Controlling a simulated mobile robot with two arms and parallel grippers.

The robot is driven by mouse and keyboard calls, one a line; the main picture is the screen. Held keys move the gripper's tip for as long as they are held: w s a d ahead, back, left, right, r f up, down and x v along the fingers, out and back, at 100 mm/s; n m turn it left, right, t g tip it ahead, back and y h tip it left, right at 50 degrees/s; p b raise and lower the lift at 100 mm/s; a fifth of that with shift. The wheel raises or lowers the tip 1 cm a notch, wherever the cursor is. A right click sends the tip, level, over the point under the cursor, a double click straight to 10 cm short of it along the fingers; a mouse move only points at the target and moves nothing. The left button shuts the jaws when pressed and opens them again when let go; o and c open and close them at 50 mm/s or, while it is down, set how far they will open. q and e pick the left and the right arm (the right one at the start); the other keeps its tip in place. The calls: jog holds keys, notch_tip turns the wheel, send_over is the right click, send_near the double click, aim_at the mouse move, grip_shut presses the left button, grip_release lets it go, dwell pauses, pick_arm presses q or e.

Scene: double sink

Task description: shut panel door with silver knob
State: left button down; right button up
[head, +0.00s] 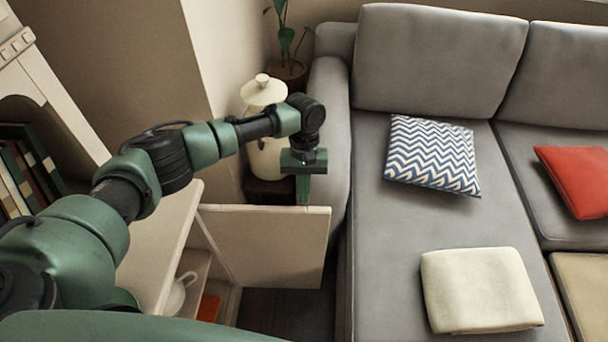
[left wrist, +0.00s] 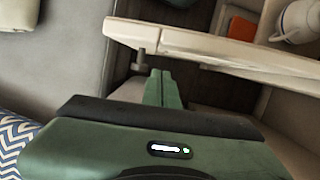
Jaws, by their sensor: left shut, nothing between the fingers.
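The cream panel door (head: 268,248) stands open, swung out from the white cabinet toward the sofa. It also shows in the left wrist view (left wrist: 220,48), with its edge running across the top. A small silver knob (left wrist: 141,60) sticks out from its face on my gripper's side; it is hidden in the head view. My left gripper (head: 303,198) is shut and empty, pointing down at the door's far side near its free end. In the left wrist view its fingertips (left wrist: 158,80) are close beside the knob; I cannot tell whether they touch the door.
The cabinet (head: 178,240) holds a white teapot (head: 178,294) and an orange-red item (head: 209,308) inside. A grey sofa (head: 385,250) with cushions stands close to the right of the door. A cream lidded jar (head: 264,93) and a potted plant (head: 288,45) are behind my gripper.

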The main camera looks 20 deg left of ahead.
pick_arm(q)
jog(key=shift+s+d, duration=0.15)
jog(key=shift+s, duration=0.45)
jog(key=shift+s+d, duration=0.15)
jog(key=shift+s, duration=0.45)
jog(key=shift+p, duration=0.3)
